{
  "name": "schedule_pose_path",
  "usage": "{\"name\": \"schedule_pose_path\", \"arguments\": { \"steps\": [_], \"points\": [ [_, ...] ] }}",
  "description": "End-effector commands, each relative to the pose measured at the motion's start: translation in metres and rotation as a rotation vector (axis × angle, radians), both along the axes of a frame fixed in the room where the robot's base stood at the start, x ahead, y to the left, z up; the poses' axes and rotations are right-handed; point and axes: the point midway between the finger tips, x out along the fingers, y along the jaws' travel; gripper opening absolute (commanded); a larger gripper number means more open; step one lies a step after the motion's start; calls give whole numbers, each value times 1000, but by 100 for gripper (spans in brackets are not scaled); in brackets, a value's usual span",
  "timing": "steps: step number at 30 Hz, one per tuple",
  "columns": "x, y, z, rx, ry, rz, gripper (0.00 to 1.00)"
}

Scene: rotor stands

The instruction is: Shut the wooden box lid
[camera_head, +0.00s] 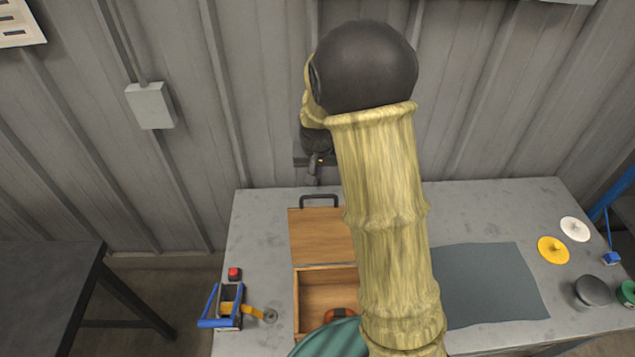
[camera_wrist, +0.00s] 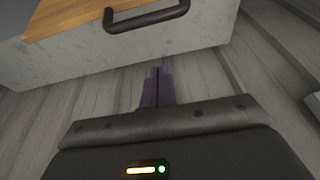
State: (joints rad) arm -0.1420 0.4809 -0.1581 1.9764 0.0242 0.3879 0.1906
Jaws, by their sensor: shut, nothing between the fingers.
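The wooden box (camera_head: 297,306) stands on the grey table with its lid (camera_head: 319,236) open, laid back toward the wall. A dark handle (camera_head: 319,200) is on the lid's far edge. An orange and dark item lies inside the box. My arm covers the right part of the box and lid. My gripper (camera_head: 313,168) is past the table's back edge, near the wall and just behind the handle. In the wrist view my gripper (camera_wrist: 157,72) has its fingers together and empty. The lid (camera_wrist: 75,14) and its handle (camera_wrist: 147,18) show above the fingertips, apart from them.
The grey table (camera_head: 260,215) also holds a blue-framed tool (camera_head: 222,306) and red button (camera_head: 234,273) at left. A dark mat (camera_head: 490,285), yellow disc (camera_head: 553,250) and white disc (camera_head: 575,229) lie at right. The corrugated wall (camera_head: 270,90) is close behind my gripper.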

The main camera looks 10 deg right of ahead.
Motion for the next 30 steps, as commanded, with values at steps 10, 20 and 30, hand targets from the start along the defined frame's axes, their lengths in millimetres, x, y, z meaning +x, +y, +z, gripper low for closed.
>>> {"name": "schedule_pose_path", "arguments": {
  "steps": [10, 20, 30],
  "points": [
    [-5, 1, -27, 0, 2, 1, 0],
    [-30, 5, -30, -1, 0, -1, 0],
    [-30, 5, -30, 0, -2, -1, 0]
  ]
}}
